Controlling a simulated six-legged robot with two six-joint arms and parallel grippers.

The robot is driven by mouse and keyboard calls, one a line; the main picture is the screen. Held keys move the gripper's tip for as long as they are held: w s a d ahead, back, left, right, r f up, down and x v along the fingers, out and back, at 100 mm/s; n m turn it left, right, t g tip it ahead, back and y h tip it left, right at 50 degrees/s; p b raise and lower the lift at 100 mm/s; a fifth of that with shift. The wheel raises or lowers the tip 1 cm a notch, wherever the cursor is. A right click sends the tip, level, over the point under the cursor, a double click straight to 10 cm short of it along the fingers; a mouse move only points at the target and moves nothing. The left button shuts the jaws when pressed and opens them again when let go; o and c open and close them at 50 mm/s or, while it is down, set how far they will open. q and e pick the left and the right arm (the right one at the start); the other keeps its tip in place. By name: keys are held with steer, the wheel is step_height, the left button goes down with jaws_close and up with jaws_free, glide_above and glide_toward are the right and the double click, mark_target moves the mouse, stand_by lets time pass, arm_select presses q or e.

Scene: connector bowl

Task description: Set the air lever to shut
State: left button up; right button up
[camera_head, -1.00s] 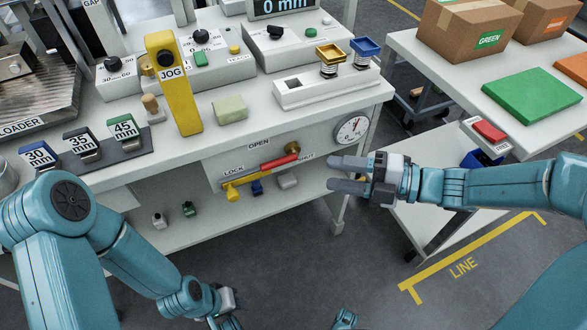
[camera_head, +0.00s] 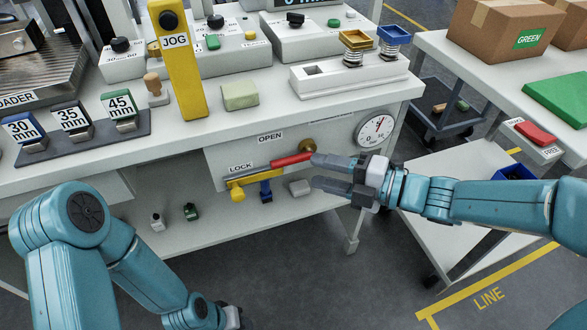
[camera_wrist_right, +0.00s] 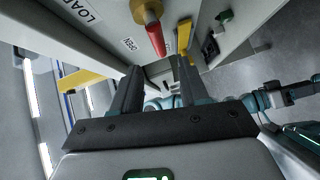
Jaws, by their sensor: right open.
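The air lever has a red handle (camera_head: 291,160) by a brass hub (camera_head: 307,145) on the front panel (camera_head: 215,162) below the bench top. The red handle slants down to the left from near the hub, below the OPEN label. A grey bar and a yellow piece (camera_head: 246,182) lie left of it near LOCK. My right gripper (camera_head: 316,171) is open, its fingertips just right of the handle; contact cannot be told. In the right wrist view the red handle (camera_wrist_right: 156,38) shows beyond the open, empty fingers (camera_wrist_right: 155,85). My left gripper (camera_head: 232,317) is low, its jaws unclear.
A round gauge (camera_head: 375,131) sits on the panel right of the lever. A yellow JOG post (camera_head: 180,70) stands on the bench above. Small items, including a green one (camera_head: 190,211), lie on the lower shelf. Open floor lies in front.

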mark_target(289, 164)
steer(key=b+x, duration=0.1)
steer(key=x, duration=0.6)
steer(key=shift+d, duration=0.1)
jaws_close()
